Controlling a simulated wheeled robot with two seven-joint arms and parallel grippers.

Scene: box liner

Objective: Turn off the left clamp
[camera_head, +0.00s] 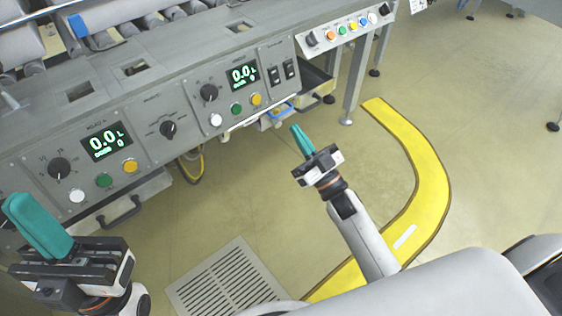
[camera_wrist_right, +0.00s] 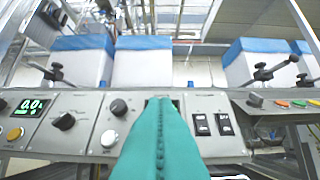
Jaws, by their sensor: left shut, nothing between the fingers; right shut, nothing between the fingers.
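Two black rocker switches sit side by side on the right section of the grey control panel, the left switch (camera_head: 274,76) and the right switch (camera_head: 289,69). Their labels are too small to read, so I cannot tell which one is marked as the left clamp. In the right wrist view, the left switch (camera_wrist_right: 201,124) and right switch (camera_wrist_right: 224,123) are right of the fingers. My right gripper (camera_head: 297,130), with teal fingers, is shut and empty, in front of the panel and apart from it. My left gripper (camera_head: 18,205) is shut and empty at the lower left, near the panel's left end.
The panel also carries black knobs (camera_head: 209,92), green displays (camera_head: 106,141) and white, green and yellow buttons (camera_head: 131,166). A separate button box (camera_head: 346,29) stands to the right. Handles and a yellow hose (camera_head: 190,167) are below.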

